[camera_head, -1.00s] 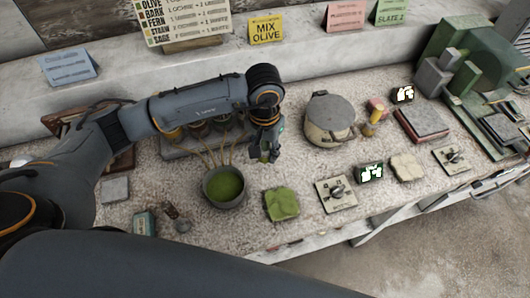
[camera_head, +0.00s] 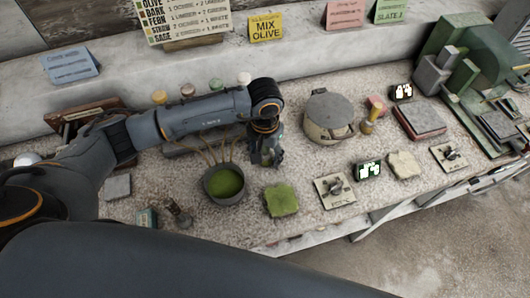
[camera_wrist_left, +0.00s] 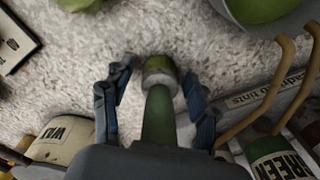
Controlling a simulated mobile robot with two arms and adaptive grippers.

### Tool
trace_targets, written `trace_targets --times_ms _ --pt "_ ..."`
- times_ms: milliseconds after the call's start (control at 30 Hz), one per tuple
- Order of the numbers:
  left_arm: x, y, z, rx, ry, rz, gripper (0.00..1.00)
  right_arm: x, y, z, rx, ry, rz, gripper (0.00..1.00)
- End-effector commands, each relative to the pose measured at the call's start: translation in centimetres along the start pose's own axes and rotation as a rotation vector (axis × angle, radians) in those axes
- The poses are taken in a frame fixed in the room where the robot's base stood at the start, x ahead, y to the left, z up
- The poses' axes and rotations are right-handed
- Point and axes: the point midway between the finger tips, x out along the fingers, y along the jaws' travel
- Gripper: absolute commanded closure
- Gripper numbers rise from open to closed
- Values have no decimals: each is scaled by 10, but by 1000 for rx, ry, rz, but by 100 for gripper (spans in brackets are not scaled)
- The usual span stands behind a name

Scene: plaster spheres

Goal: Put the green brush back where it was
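The green brush (camera_wrist_left: 158,118) shows in the left wrist view, its green handle running out from under my palm to a grey band and greenish end. My left gripper (camera_wrist_left: 160,82) has one blue-grey finger on each side of it. Pale worktop shows between the fingers and the handle, so the gripper looks open around the brush. In the head view my left gripper (camera_head: 266,158) is low over the worktop, right of the pot of green paint (camera_head: 226,184); the brush is hard to make out there. My right gripper is not in view.
A lidded pot (camera_head: 330,112) stands right of my gripper, and a green lump (camera_head: 281,200) lies in front. A rack of tubes and jars is partly behind my left arm. A switch plate (camera_head: 335,190) and a small display (camera_head: 369,171) are farther right.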

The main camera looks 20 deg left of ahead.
Motion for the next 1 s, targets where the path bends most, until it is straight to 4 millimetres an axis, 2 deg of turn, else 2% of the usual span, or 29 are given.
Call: trace_targets --times_ms 200,267,700,833,1000 --pt "-5 0 0 -1 0 0 41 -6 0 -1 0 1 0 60" --pt "-9 0 -1 1 4 0 41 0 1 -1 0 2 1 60" --pt "-97 0 -1 0 6 -2 41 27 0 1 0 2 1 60" --pt "-114 0 -1 -1 3 0 41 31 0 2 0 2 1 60" --pt "-123 0 0 0 1 0 41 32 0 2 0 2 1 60"
